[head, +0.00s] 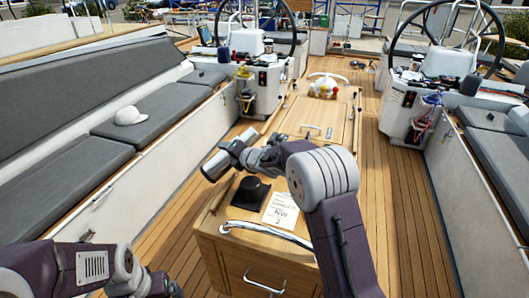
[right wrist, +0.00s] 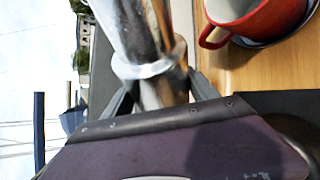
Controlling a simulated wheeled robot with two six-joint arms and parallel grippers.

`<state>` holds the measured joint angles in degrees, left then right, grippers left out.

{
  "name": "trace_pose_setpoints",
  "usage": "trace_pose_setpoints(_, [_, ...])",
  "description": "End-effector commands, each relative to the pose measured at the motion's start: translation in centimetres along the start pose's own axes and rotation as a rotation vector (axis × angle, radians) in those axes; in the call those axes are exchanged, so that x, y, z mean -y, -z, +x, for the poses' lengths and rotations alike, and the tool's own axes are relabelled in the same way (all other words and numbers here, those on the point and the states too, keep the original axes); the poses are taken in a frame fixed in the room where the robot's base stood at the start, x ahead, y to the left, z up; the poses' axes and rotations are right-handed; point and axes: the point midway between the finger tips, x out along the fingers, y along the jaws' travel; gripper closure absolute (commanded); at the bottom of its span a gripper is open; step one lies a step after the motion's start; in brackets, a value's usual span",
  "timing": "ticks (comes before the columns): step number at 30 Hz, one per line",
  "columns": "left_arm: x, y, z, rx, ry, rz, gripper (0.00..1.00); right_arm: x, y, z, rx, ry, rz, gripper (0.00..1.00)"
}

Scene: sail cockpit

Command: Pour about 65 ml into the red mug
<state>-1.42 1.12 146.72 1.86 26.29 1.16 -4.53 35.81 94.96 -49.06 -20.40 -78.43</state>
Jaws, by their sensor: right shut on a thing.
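A shiny metal vessel with a pale collar (right wrist: 148,68) is held between the two dark fingers of my right gripper (right wrist: 158,92) in the right wrist view. Its far end runs out of the top of that view. The red mug (right wrist: 268,20) with a pale inside stands on wood at the upper right there, apart from the vessel and cut by the frame edge. I cannot make out the mug in the head view. There my right gripper (head: 238,148) is over the wooden table's left side. My left gripper (head: 158,288) is low at the left, partly cut off.
The wooden cockpit table (head: 205,222) carries a black rounded object (head: 251,191), a paper note (head: 281,210) and a metal rail (head: 268,233). A white cap (head: 129,116) lies on the left bench. Steering pedestals stand at the back. Deck lies free beside the table.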

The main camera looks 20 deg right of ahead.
Motion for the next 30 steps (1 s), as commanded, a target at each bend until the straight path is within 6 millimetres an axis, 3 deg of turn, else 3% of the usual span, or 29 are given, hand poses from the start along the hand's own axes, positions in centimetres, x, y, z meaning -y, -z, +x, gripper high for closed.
trace_pose_setpoints(1, [0.0,0.2,-1.9,-0.001,0.0,0.0,0.07,-1.2,-0.6,-0.6,-0.007,-0.013,0.025,0.98])
trace_pose_setpoints(14, [-0.1,0.7,-6.6,-0.002,0.0,0.0,0.07,-2.0,-0.6,-0.8,-0.084,-0.112,0.269,0.98])
trace_pose_setpoints(30, [-0.1,0.7,-6.8,-0.001,0.0,0.0,0.07,-1.4,-1.1,-0.8,-0.143,-0.188,0.439,0.98])
